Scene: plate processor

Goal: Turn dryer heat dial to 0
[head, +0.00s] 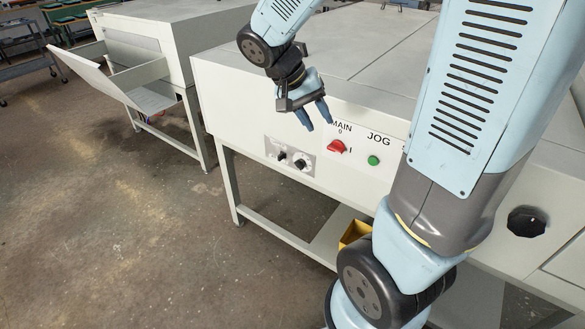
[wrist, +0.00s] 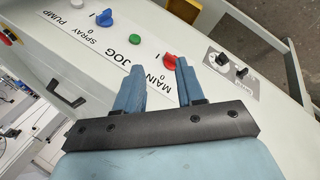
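A small grey control plate (head: 290,158) on the machine's front carries two black knobs. The right knob (head: 301,164) has a pale scale around it; the left knob (head: 282,156) is smaller. I cannot read their labels or settings, so which is the dryer heat dial is not certain. The plate also shows at the upper right in the wrist view (wrist: 218,83), turned around. My gripper (head: 319,124) is open and empty, above and right of the plate, apart from the knobs. Its fingers (wrist: 160,68) point toward the panel near the red MAIN switch.
The red MAIN switch (head: 337,146) is close to my fingertips. The green JOG button (head: 373,160) is to its right. A blue SPRAY PUMP switch (wrist: 103,18) shows in the wrist view. A second machine (head: 180,40) stands left; floor in front is clear.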

